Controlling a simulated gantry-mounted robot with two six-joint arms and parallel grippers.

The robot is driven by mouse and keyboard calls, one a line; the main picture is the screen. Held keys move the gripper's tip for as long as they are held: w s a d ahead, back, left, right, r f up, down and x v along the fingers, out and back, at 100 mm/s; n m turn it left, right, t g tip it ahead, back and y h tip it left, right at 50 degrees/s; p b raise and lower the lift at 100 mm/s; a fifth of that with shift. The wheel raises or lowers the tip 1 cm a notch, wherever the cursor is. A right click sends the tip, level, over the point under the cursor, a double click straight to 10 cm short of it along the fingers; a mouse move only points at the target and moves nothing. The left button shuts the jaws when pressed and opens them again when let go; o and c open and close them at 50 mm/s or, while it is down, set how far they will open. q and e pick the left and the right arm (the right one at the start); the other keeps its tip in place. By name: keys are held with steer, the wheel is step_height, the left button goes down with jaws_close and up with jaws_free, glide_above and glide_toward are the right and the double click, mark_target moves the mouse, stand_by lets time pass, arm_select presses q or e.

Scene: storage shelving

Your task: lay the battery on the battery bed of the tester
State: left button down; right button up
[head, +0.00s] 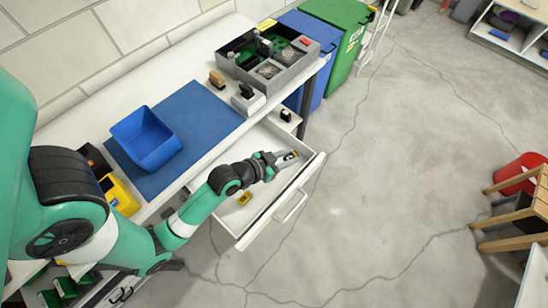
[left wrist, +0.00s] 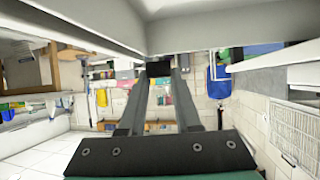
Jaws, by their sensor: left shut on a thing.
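My left gripper (head: 279,160) is inside the open drawer at the bench front. It is shut on a small dark object with a yellowish part, seemingly the battery (head: 290,155). In the left wrist view a dark block, the battery (left wrist: 159,69), sits between the fingertips. A small pale grey unit with a black part on top, seemingly the tester (head: 248,101), stands on the bench near its front edge, behind and left of the gripper. Its bed is too small to make out. My right gripper is not in view.
A blue mat (head: 205,115) with a blue bin (head: 146,139) lies on the bench. A grey divided tray (head: 268,55) and a brown brush-like item (head: 217,79) are near the tester.

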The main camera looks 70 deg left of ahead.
arm_select(q)
steer(key=w+d+r, duration=0.4)
steer(key=w, duration=0.4)
steer(key=shift+d+p, duration=0.25)
steer(key=shift+p, duration=0.15)
